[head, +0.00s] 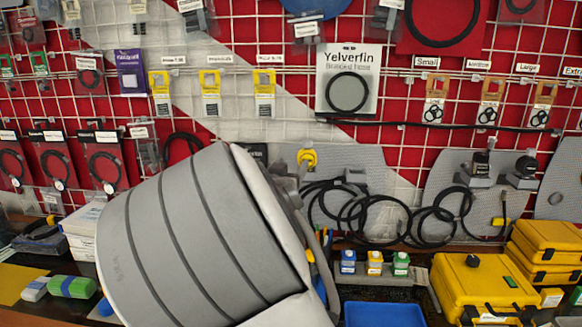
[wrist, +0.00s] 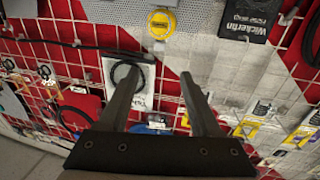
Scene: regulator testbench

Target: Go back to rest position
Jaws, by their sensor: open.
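In the wrist view my gripper (wrist: 158,68) shows its two dark fingers spread apart, with nothing between them. The fingers do not visibly touch anything. In the head view a large grey ribbed part of my arm fills the lower left and middle. My gripper cannot be made out there. The arm hides part of the bench and the lower wall.
A wire grid wall (head: 270,30) holds packets, including the Yelverfin packet (head: 349,65), and black hoses (head: 365,215). Yellow cases (head: 480,285) stand at the right, a blue tray (head: 385,315) beside them. White boxes (head: 80,225) and a green-and-white block (head: 72,287) lie left of my arm.

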